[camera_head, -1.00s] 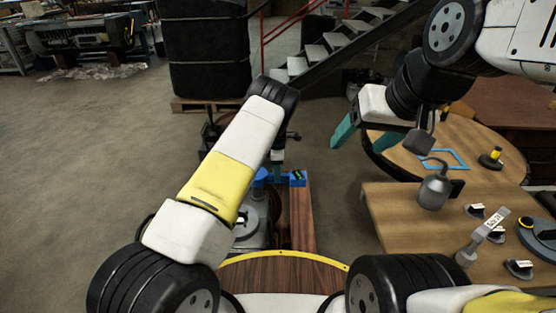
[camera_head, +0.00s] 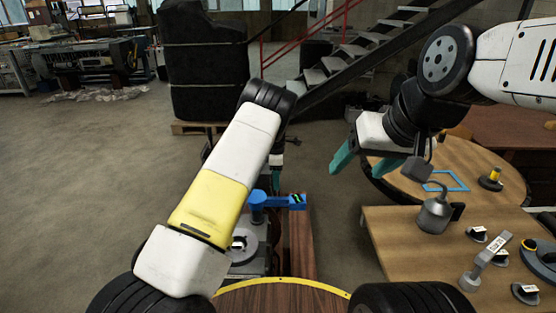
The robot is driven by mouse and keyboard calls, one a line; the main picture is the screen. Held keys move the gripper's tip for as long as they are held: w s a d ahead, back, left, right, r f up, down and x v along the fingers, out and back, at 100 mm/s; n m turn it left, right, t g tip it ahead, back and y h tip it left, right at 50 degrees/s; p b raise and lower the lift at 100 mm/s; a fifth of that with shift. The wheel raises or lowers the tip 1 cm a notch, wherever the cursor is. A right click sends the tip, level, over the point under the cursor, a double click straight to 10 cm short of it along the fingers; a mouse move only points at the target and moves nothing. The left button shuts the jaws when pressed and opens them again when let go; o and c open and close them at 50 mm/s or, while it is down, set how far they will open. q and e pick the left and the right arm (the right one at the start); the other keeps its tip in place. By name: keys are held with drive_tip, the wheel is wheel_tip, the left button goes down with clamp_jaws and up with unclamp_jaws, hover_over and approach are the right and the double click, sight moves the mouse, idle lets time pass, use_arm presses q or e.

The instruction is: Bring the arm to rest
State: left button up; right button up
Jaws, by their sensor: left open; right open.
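My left arm reaches forward from the lower left, and its forearm hides most of my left gripper (camera_head: 277,167).
A wooden workbench (camera_head: 405,262) at the right holds a grey oil can (camera_head: 434,214), a tagged grey part (camera_head: 484,264) and small labelled pieces. A blue frame (camera_head: 446,181) lies on the round table. Stairs (camera_head: 352,55) stand behind. Open floor lies to the left.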

use_arm(q)
drive_tip(key=s+a+r+m+t+h, duration=0.1)
drive_tip(key=s+a+r+m, duration=0.15)
drive_tip(key=s+r, duration=0.45)
drive_tip(key=s+a+r+m+t+h, duration=0.15)
drive_tip(key=a+r, duration=0.25)
drive_tip(key=r, duration=0.7)
drive_tip(key=s+a+r+m+h, duration=0.1)
drive_tip(key=s+a+r+m, duration=0.2)
drive_tip(key=s+r, duration=0.5)
drive_tip(key=s+a+r+m+t, duration=0.1)
drive_tip(key=s+m, duration=0.3)
drive_tip(key=s, duration=0.4)
drive_tip(key=s+a+r+m+t+y, duration=0.1)
drive_tip(key=s+r+m, duration=0.2)
drive_tip(key=s, duration=0.5)
drive_tip(key=s+a+r+m+t, duration=0.1)
drive_tip(key=s+r+m, duration=0.2)
drive_tip(key=s, duration=0.5)
drive_tip(key=shift+s+r+m+t, duration=0.2)
drive_tip(key=shift+m+t, duration=0.15)
drive_tip(key=shift+m, duration=0.45)
